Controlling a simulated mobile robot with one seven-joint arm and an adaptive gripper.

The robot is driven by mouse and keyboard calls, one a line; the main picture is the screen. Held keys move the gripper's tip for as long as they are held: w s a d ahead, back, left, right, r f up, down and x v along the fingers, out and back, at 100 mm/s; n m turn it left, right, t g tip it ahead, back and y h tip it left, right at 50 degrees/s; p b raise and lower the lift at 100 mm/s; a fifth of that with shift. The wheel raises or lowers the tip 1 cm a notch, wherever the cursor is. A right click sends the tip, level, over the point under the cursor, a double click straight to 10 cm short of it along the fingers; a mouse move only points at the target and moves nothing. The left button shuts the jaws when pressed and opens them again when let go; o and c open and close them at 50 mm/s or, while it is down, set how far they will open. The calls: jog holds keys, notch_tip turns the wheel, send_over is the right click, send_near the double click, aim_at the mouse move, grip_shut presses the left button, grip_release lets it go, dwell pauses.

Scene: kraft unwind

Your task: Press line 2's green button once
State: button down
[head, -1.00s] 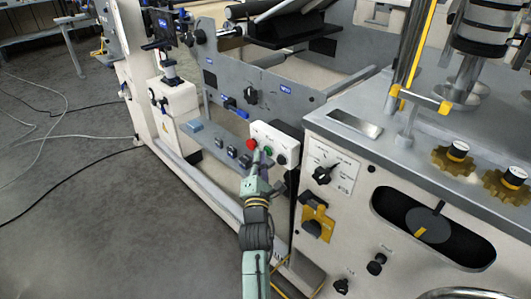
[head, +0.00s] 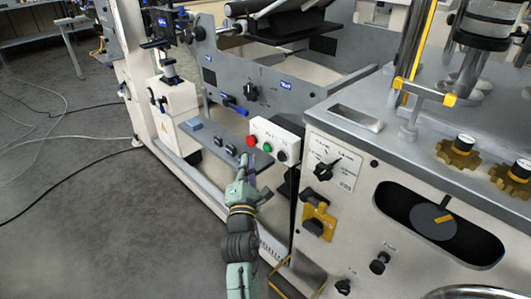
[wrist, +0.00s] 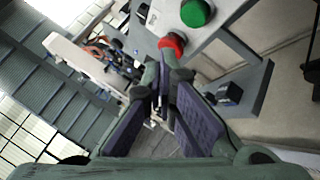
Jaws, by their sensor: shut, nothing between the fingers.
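The green button (head: 267,147) is on a small white control box (head: 284,131), between a red button (head: 251,140) and a dark button (head: 281,156). In the wrist view the green button (wrist: 196,12) shows at the top edge, with the red button (wrist: 172,44) below it. My gripper (head: 245,160) is shut and empty, just below and in front of the box, nearer the red button's side. In the wrist view its fingertips (wrist: 160,75) lie below the red button in the picture. They appear apart from the green button.
A grey shelf (head: 215,143) with small dark controls lies left of the box. A white machine panel with a selector knob (head: 324,171) and a yellow latch (head: 318,220) stands close at right. The floor (head: 90,220) at left is open, with loose cables.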

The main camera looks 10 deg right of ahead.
jog(key=shift+s+a+b, duration=0.3)
jog(key=shift+s+a, duration=0.3)
jog(key=shift+a, duration=0.15)
